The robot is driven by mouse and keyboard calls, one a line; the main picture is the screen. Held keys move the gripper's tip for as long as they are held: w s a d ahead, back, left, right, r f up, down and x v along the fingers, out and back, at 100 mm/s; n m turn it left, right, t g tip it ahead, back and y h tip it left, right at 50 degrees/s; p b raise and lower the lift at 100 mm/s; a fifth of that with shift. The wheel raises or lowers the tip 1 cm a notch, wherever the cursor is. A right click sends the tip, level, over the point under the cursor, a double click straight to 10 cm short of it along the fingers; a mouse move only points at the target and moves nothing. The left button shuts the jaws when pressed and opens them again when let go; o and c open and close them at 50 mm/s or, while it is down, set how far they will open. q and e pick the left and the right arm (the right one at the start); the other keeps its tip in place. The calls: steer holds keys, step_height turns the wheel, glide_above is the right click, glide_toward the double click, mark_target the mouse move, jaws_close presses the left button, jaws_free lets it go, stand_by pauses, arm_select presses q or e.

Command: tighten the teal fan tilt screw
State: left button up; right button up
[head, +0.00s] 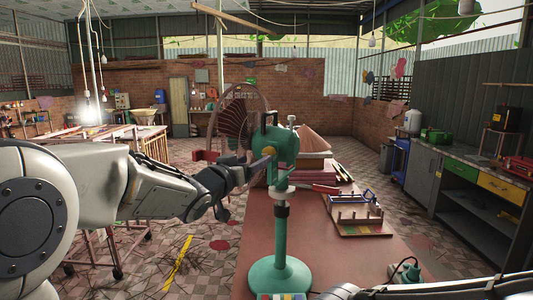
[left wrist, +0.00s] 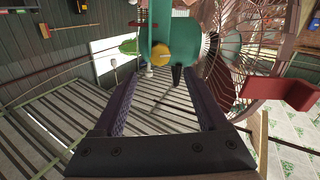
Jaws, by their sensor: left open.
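The teal fan (head: 280,235) stands upright on the red-brown tabletop, with a round base, a pole and a teal motor head. Its wire cage (head: 239,118) faces left. The yellow tilt screw (head: 268,151) is a round knob on the side of the teal head. It also shows in the left wrist view (left wrist: 161,53), just beyond the fingertips and between their lines. My left gripper (head: 246,174) is open beside the fan head, with its two fingers (left wrist: 163,78) spread apart and nothing between them. My right forearm shows at the bottom right of the head view; its gripper does not show.
A wooden rack with pegs (head: 355,214) stands on the table (head: 350,264) right of the fan. Stacked red boards (head: 318,178) lie behind it. A small teal object with a cable (head: 406,271) is near the right front. A workbench (head: 472,180) lines the right wall.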

mark_target(267, 153)
arm_select(q)
steer(key=p+x, duration=0.2)
steer(key=x, duration=0.5)
steer(key=shift+w+d+r+p, duration=0.1)
steer(key=shift+w+p, duration=0.05)
steer(key=shift+p, duration=0.2)
steer(key=shift+w+d, duration=0.2)
steer(key=shift+w, duration=0.25)
jaws_close()
